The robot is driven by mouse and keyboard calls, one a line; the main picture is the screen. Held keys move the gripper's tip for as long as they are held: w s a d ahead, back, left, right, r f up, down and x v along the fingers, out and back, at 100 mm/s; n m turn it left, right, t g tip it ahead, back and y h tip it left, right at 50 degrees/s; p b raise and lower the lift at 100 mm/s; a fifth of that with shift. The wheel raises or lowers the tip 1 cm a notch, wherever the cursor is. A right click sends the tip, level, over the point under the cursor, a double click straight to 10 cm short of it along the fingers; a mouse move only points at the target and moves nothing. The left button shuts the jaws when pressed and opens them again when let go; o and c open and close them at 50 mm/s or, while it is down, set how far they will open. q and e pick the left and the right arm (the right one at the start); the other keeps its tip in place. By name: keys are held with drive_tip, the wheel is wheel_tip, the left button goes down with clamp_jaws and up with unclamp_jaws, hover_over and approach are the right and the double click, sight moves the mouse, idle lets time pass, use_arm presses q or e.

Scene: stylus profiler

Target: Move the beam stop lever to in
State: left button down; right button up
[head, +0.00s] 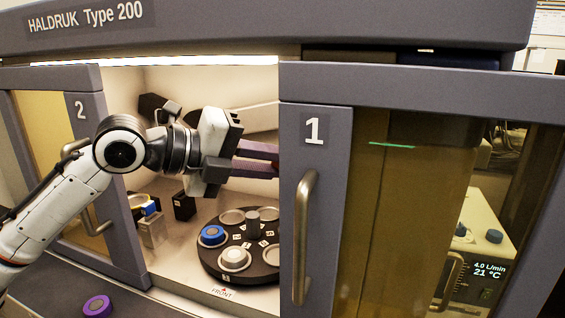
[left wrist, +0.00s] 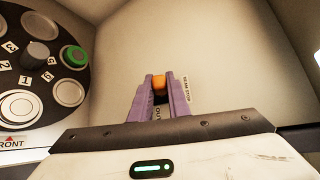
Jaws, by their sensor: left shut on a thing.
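The beam stop lever shows in the left wrist view as an orange knob (left wrist: 158,82) between the purple fingers of my left gripper (left wrist: 160,88). The gripper is shut on it. A "BEAM STOP" label (left wrist: 185,88) is on the surface just right of the fingers, and an "OUT" mark (left wrist: 159,112) shows between them. The lever's lower part and any "IN" mark are hidden. In the head view my left gripper (head: 268,158) reaches into the chamber through the opening, its fingertips and the lever hidden behind door 1. My right gripper is not in view.
A black numbered carousel (head: 243,278) with sample seats lies low in the chamber, left of the gripper in the wrist view. Door 1 (head: 312,205) covers the right side and door 2 (head: 95,150) stands left. A purple puck (head: 97,306) lies out front.

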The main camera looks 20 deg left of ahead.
use_arm(q)
drive_tip(key=c, duration=1.7)
unclamp_jaws()
drive_tip(key=shift+a, duration=0.1)
drive_tip(key=shift+s+a, duration=0.2)
drive_tip(key=shift+s, duration=0.1)
drive_tip(key=b+v, duration=0.4)
drive_tip(key=v, duration=0.5)
drive_tip(key=shift+s+a+r, duration=0.1)
drive_tip(key=shift+s+r, duration=0.05)
drive_tip(key=shift+r, duration=0.05)
